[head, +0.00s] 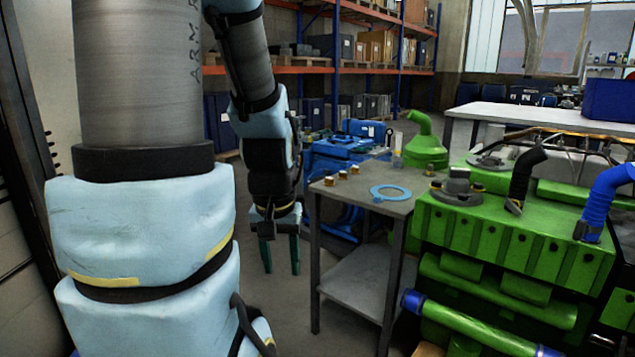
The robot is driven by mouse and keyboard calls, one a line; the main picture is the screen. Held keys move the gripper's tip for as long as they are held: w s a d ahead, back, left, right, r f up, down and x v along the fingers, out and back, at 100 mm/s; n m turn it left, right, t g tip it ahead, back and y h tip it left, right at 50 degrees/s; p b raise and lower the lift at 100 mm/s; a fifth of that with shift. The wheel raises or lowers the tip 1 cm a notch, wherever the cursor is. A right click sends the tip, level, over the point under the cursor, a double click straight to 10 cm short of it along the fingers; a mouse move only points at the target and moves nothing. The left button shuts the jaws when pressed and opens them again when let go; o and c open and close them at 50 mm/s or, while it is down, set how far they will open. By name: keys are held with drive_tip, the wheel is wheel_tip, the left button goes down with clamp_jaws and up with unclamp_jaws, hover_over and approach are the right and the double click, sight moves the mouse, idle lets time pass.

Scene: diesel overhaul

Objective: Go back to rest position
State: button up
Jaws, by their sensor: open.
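My gripper (281,268) points down at the end of my arm, near the middle of the head view. Its two dark green fingers are apart, with nothing between them. It hangs over the floor, left of a grey metal table (396,207), with the fingertips lower in the picture than the table top. My arm's pale blue and grey links fill much of the left side. No task object is named.
A green engine (515,235) stands right. A blue machine (340,155) is behind the table. Shelves (340,70) line the back.

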wheel_tip(320, 180, up, 17)
drive_tip(key=p, duration=1.4)
drive_tip(key=shift+f, duration=0.15)
